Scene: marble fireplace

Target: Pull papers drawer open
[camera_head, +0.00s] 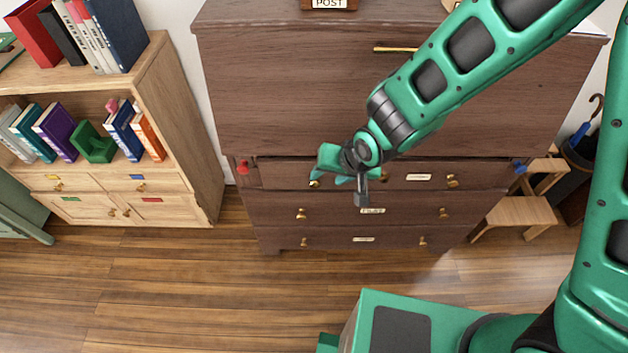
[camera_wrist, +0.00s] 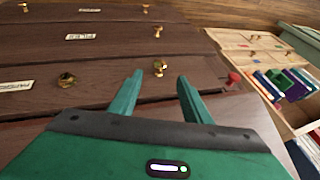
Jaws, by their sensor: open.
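The papers drawer (camera_head: 400,185) is in the top drawer row of the dark wood desk and looks shut. Its label (camera_wrist: 16,87) shows at the left of the wrist view, with a brass knob (camera_wrist: 66,79) beside it. Another brass knob (camera_wrist: 160,67) in the same row lies just beyond and between my fingertips. I cannot tell whether a seam divides this row. My gripper (camera_wrist: 159,78) is open and empty, pointing at the drawer front. In the head view my gripper (camera_head: 330,180) is at the row's left part and hides some of it.
The files drawer (camera_head: 340,211) and a bottom drawer (camera_head: 330,239) lie below, both shut. A red object (camera_head: 243,166) sits at the desk's left edge. A bookcase (camera_head: 170,110) stands left, a wooden step stool (camera_head: 515,212) right. The floor (camera_head: 200,290) in front is clear.

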